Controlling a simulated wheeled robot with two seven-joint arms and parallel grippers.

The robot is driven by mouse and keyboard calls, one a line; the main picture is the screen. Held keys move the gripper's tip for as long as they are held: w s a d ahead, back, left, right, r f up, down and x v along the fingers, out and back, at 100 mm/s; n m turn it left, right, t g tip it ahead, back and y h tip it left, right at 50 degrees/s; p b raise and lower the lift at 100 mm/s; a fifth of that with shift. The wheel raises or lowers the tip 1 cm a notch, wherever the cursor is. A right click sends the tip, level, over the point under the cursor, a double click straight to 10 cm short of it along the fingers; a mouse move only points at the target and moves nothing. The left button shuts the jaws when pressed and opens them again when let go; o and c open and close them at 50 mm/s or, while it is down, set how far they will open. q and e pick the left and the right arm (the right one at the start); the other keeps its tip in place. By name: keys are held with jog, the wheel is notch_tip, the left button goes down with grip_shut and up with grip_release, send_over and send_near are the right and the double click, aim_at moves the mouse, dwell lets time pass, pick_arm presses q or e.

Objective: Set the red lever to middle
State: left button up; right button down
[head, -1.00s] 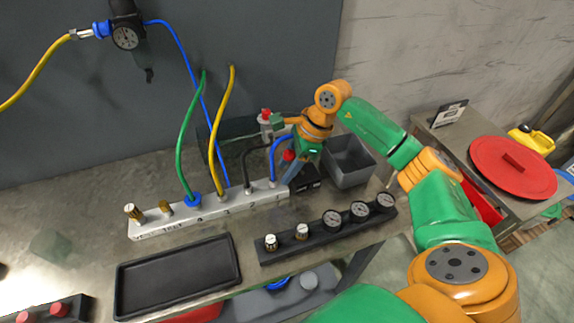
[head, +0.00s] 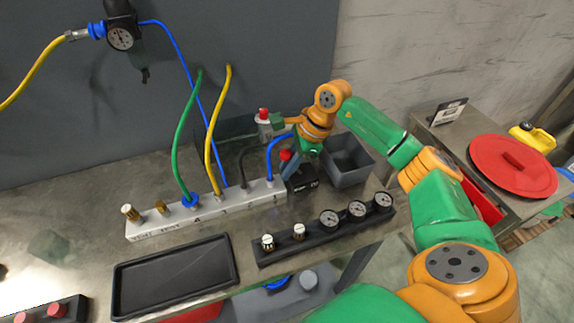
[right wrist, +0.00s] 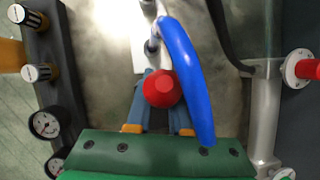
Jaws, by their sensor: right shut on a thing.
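The red lever has a round red knob (head: 285,155) above a small black box (head: 301,184) at the right end of the white manifold. In the right wrist view the red knob (right wrist: 162,88) sits between the two blue-grey fingers of my right gripper (right wrist: 158,100). In the head view my right gripper (head: 289,168) reaches down at the lever from the upper right. It is shut on the lever. The lever's stem is hidden, so I cannot tell its exact angle. My left gripper is out of view.
The white manifold (head: 150,230) carries green, yellow, black and blue hoses. The blue hose (right wrist: 193,80) arches close beside the knob. A grey bin (head: 347,175) stands right of the lever box. A black gauge strip (head: 315,239) and an empty black tray (head: 175,277) lie in front.

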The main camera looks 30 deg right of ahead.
jog(key=shift+w+r, duration=0.2)
jog(key=shift+r, duration=0.05)
dwell(0.3)
jog(key=y+b, duration=0.1)
jog(key=b, duration=0.1)
jog(key=d+t+y+b, duration=0.1)
jog(key=b, duration=0.1)
jog(key=y+b, duration=0.1)
jog(key=b, duration=0.1)
jog(key=shift+s+d+r+y+b, duration=0.2)
jog(key=shift+s+d+y+b, duration=0.1)
jog(key=shift+d+y, duration=0.1)
jog(key=shift+r+t+y, duration=0.3)
jog(key=shift+y, duration=0.1)
jog(key=shift+d+r, duration=0.1)
jog(key=shift+r, duration=0.3)
jog(key=c, duration=0.9)
grip_release()
jog(key=shift+o, duration=1.1)
jog(key=shift+w+a+f, duration=0.1)
jog(key=shift+a, duration=0.25)
jog(key=shift+f, duration=0.1)
